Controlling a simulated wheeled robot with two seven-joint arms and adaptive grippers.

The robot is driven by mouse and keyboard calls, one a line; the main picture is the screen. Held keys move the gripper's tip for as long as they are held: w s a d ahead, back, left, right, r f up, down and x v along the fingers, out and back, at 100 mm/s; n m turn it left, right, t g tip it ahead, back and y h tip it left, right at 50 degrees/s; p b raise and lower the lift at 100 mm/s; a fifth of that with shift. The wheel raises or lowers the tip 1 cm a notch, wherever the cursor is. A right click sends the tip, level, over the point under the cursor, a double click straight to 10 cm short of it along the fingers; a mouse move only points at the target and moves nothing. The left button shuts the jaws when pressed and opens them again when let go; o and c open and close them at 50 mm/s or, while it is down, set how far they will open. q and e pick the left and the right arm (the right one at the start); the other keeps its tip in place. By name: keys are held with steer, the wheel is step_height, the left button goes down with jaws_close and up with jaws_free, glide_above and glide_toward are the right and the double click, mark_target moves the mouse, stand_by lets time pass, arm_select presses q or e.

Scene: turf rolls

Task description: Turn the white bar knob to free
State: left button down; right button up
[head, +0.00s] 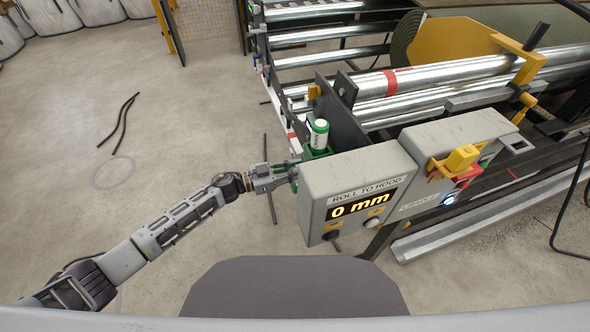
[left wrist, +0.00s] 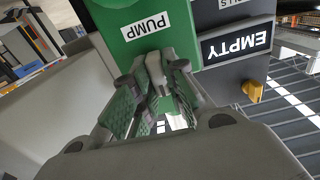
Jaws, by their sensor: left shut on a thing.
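My left gripper (head: 291,168) reaches in from the left, at the left side of the grey display box (head: 350,170), by a green part (head: 312,154). In the left wrist view my left gripper (left wrist: 160,82) is close up, its fingers nearly together just below the "PUMP" label on the green panel (left wrist: 125,22). A small pale piece between the fingertips looks like the white bar knob (left wrist: 155,70), and the fingers are shut on it. The fingers cover most of it, so its turn angle cannot be read. My right gripper is out of view.
The box display reads "ROLL TO HOOD 0 mm". Steel rollers (head: 430,78) and a yellow-handled grey box (head: 455,160) lie to the right. A dark "EMPTY" label (left wrist: 237,42) is beside the green panel. Floor at left is mostly clear.

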arm_select(q)
steer(key=shift+m, duration=2.6)
steer(key=shift+s+m, duration=0.1)
steer(key=shift+m, duration=0.7)
steer(key=shift+f+m+b, duration=0.1)
steer(key=shift+m+b, duration=0.25)
steer(key=shift+m, duration=0.05)
steer(key=m, duration=0.2)
steer(key=shift+m+b, duration=0.3)
steer(key=shift+b, duration=0.1)
steer(key=shift+m, duration=0.4)
steer(key=shift+f+m+b, duration=0.1)
steer(key=shift+m+b, duration=0.25)
steer(key=shift+m, duration=0.05)
steer(key=m+b, duration=0.2)
steer(key=m, duration=0.2)
steer(key=shift+s+f, duration=0.1)
steer(key=shift+m+b, duration=0.5)
steer(key=shift+m, duration=0.5)
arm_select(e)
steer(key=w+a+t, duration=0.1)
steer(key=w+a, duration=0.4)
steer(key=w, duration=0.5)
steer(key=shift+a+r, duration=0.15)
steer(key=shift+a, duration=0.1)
